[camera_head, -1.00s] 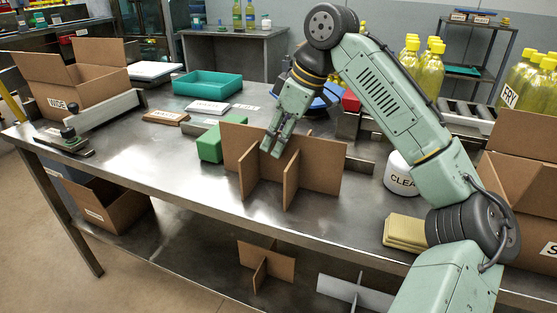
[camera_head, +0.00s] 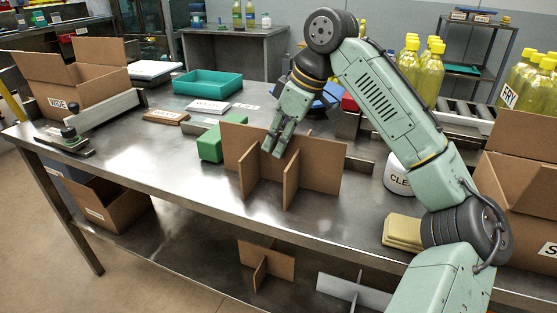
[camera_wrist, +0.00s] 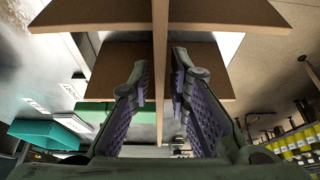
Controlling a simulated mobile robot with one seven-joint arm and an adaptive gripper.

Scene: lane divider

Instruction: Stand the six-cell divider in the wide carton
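The six-cell divider (camera_head: 322,165), brown cardboard with a long panel and two cross panels, stands upright on the metal table. The wide carton (camera_head: 88,99), brown with raised flaps and a WIDE label, stands at the table's far left. My gripper (camera_head: 275,153) points down at the divider between its cross panels. In the wrist view my gripper (camera_wrist: 161,85) has one finger on each side of a divider panel (camera_wrist: 160,50). A narrow gap seems to show on both sides, so it looks open around the panel. The divider's foot under the fingers is hidden.
A green block (camera_head: 210,146) sits left behind the divider. A white CLEA-labelled container (camera_head: 399,178) and tan pads (camera_head: 403,231) stand to the right, near another carton (camera_head: 525,180). Other dividers (camera_head: 266,262) lie on the lower shelf.

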